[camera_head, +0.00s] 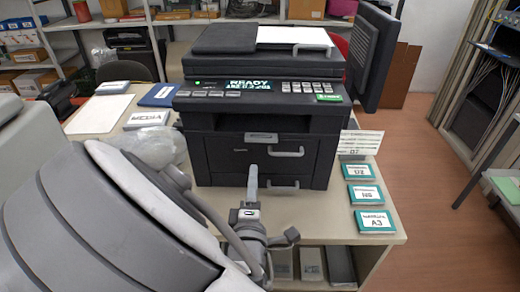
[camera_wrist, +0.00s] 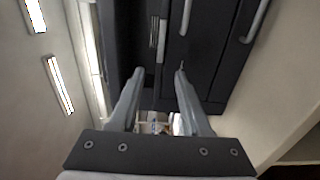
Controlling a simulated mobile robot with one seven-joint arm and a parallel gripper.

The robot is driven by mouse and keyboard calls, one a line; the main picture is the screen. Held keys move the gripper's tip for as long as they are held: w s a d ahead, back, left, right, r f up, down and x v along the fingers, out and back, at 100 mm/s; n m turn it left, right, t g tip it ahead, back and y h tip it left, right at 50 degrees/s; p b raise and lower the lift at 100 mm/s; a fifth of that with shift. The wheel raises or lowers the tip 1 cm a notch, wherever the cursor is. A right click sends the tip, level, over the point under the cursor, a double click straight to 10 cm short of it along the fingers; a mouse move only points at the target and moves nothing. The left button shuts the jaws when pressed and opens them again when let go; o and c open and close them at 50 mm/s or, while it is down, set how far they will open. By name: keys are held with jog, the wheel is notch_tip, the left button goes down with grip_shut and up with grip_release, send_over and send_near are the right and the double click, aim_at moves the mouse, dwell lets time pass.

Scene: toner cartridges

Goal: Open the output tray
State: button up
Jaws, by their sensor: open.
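A black printer (camera_head: 265,115) stands on the desk, its front facing me. A dark recess (camera_head: 225,124) runs across the front under the control panel. Below it sit a small grey labelled bar (camera_head: 262,136), a grey handle (camera_head: 287,152) and a lower handle (camera_head: 286,184); the front panels look shut. The wrist view shows the front sideways, with the bar (camera_wrist: 161,40), the handle (camera_wrist: 185,17) and the lower handle (camera_wrist: 257,20). My gripper (camera_wrist: 159,72) is open and empty before the front, its fingers lined up with the bar. Contact is not visible.
Green-edged boxes (camera_head: 369,195) line the desk's right side. A plastic bag (camera_head: 158,145) and a blue folder (camera_head: 159,95) lie to the left. A dark panel (camera_head: 373,58) stands behind the printer's right side. Bare desk (camera_head: 330,215) shows in front.

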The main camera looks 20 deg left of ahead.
aim_at(258, 141)
jog(key=b+x, duration=0.1)
jog(key=x, duration=0.6)
jog(key=b+x, duration=0.2)
jog(key=x, duration=0.5)
jog(key=shift+w+d, duration=0.1)
jog(key=shift+w, duration=0.35)
grip_shut()
dwell(0.7)
